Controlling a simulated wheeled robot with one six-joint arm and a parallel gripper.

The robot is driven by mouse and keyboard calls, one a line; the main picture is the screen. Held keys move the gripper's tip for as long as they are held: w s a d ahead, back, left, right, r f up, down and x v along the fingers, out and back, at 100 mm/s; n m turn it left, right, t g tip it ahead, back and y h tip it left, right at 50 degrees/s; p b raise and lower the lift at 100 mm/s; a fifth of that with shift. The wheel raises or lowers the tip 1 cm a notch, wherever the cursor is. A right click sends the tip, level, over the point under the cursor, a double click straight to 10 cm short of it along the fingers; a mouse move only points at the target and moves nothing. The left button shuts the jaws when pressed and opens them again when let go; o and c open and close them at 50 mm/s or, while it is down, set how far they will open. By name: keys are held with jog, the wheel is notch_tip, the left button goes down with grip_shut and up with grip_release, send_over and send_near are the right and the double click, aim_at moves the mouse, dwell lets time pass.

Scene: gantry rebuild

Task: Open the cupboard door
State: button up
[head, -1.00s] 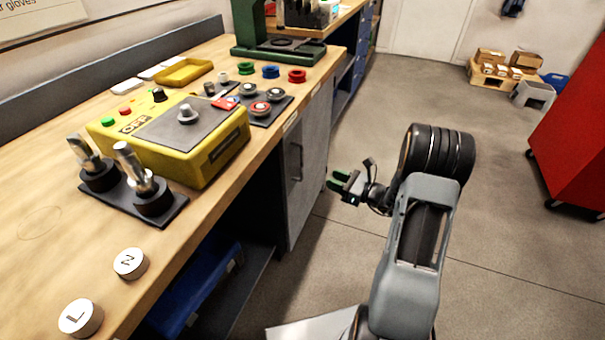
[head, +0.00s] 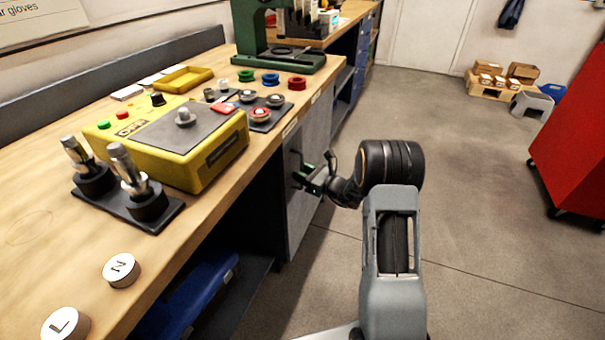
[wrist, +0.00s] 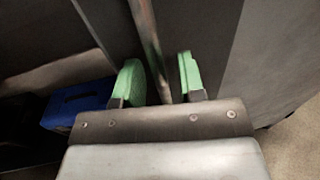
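The grey cupboard door (head: 308,200) is under the workbench and looks shut. Its metal bar handle (wrist: 151,45) runs upright on the door front. In the wrist view my gripper (wrist: 160,80) is open, with one green fingertip on each side of the handle and gaps between them and the bar. In the head view my gripper (head: 306,178) is at the door front, over the handle, and mostly hides it.
The wooden bench (head: 50,220) carries a yellow control box (head: 190,150) and several knobs. A blue bin (head: 200,290) sits in the open bay left of the door. A red cabinet (head: 575,140) stands at the right. The floor between is clear.

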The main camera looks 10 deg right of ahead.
jog(key=shift+w+a, duration=0.1)
jog(key=shift+w, duration=0.05)
grip_shut()
dwell(0.4)
